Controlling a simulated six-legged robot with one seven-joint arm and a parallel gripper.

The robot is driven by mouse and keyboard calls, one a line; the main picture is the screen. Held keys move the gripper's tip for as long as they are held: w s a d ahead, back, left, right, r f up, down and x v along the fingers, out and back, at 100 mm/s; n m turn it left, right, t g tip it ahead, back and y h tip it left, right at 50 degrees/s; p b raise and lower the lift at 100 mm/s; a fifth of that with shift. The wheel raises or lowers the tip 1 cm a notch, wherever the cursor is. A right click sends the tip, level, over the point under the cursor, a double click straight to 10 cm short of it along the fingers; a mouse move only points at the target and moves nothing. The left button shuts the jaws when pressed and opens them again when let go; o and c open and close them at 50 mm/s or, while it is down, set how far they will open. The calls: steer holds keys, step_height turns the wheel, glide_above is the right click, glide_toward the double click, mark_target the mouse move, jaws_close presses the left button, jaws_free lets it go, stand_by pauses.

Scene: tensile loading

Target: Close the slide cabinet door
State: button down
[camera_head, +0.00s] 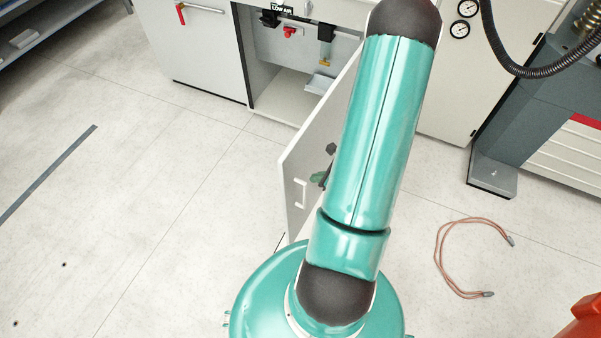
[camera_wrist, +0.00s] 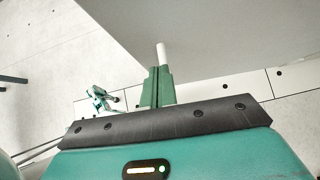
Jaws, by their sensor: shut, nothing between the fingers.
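The cabinet door (camera_head: 295,165) stands swung out from the open cabinet (camera_head: 285,98) toward me. It is a pale panel with a small white handle (camera_head: 300,193) near its free edge. In the wrist view the door (camera_wrist: 235,35) fills the upper right, and a white bar (camera_wrist: 162,54), apparently the handle, shows just beyond my fingers. My gripper (camera_wrist: 157,78) is shut and empty, with its green fingers close to that bar. I cannot tell whether they touch. In the head view my arm covers part of the door, and only a little of the gripper end shows.
A closed cabinet front (camera_head: 195,45) stands left of the opening. A grey machine (camera_head: 490,175) is at the right. A looped reddish cable (camera_head: 440,255) lies on the floor at the right. The floor at the left is mostly clear.

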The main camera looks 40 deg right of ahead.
mark_target(294, 174)
steer(key=w, duration=0.1)
steer(key=w+f, duration=0.1)
steer(key=w+a, duration=0.1)
steer(key=w, duration=0.1)
steer(key=shift+a+f, duration=0.1)
steer(key=shift+f, duration=0.05)
steer(key=shift+w+a, duration=0.2)
steer(key=shift+w, duration=0.4)
steer(key=shift+w, duration=0.1)
